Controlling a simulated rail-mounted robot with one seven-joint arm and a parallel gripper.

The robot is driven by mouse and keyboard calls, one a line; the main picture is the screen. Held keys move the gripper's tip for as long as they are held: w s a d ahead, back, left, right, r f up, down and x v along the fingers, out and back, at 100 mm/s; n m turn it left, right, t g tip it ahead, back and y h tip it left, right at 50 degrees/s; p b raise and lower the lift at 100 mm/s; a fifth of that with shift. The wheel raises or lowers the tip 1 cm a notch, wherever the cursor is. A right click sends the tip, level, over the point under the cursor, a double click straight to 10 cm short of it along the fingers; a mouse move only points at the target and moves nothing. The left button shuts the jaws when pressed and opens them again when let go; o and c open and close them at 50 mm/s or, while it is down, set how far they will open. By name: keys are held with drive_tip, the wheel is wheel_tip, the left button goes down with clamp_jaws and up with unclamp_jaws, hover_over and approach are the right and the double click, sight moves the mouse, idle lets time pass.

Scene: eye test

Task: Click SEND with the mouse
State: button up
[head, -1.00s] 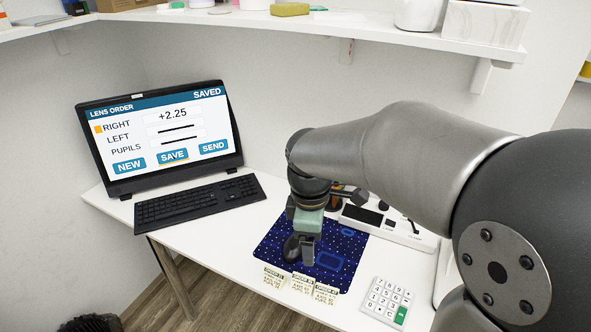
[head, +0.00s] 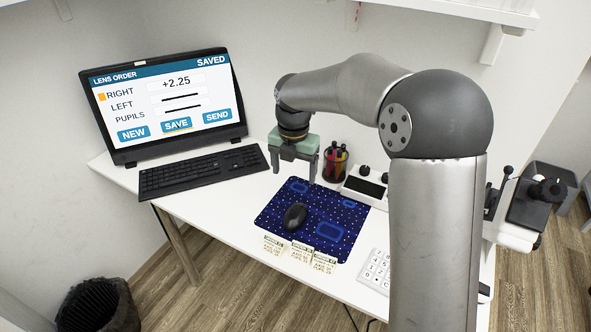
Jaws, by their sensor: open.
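The monitor (head: 163,104) at the left shows a LENS ORDER page with SAVED at its top right. RIGHT reads +2.25 and has an orange square beside it; LEFT and PUPILS show dark lines. My gripper (head: 294,176) is open and empty, above and behind the mouse, near the mat's back edge and apart from the mouse.
A black keyboard (head: 203,171) lies left of the mat. A shelf (head: 445,10) hangs above.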

sight(294, 214)
drive_tip(key=shift+f, duration=0.1)
wheel_tip(294, 214, down, 17)
drive_tip(key=shift+f, duration=0.1)
idle(0.5)
